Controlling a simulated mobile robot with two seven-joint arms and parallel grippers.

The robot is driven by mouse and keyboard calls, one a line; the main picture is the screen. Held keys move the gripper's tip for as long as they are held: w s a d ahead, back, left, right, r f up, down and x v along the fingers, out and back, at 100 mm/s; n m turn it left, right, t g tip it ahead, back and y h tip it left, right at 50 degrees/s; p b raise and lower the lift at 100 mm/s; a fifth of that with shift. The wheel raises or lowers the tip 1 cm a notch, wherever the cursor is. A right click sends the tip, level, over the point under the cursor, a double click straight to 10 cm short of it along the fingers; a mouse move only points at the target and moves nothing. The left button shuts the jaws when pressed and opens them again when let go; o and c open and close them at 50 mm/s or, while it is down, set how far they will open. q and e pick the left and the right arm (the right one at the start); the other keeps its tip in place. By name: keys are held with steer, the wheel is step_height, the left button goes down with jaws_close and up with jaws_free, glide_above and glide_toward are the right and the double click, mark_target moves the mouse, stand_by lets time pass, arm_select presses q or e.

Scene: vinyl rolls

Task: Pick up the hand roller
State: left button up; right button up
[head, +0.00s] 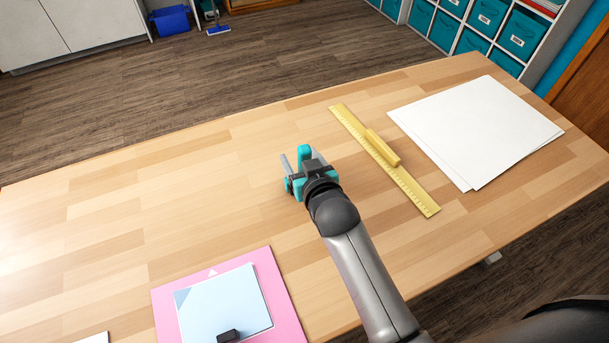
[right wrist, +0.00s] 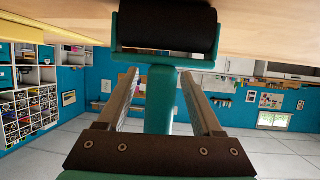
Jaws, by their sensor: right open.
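The hand roller shows in the right wrist view as a dark cylinder (right wrist: 165,32) in a teal frame, with a teal handle (right wrist: 160,105) running back towards the camera. My right gripper (right wrist: 160,76) is open, with one finger on each side of the handle and visible gaps between. In the head view my right gripper (head: 292,172) is low over the middle of the wooden table (head: 120,220). Teal and dark parts bunch together there, and I cannot clearly separate roller from gripper. My left gripper is not in view.
A yellow ruler (head: 412,190) with a raised grip (head: 382,147) lies right of my right gripper. White sheets (head: 475,125) lie farther right. A pink board (head: 165,310) with a pale blue sheet (head: 225,300) and a small black object (head: 229,336) is at the front. The table's left is mostly clear.

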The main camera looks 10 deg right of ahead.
jaws_close()
stand_by(0.5)
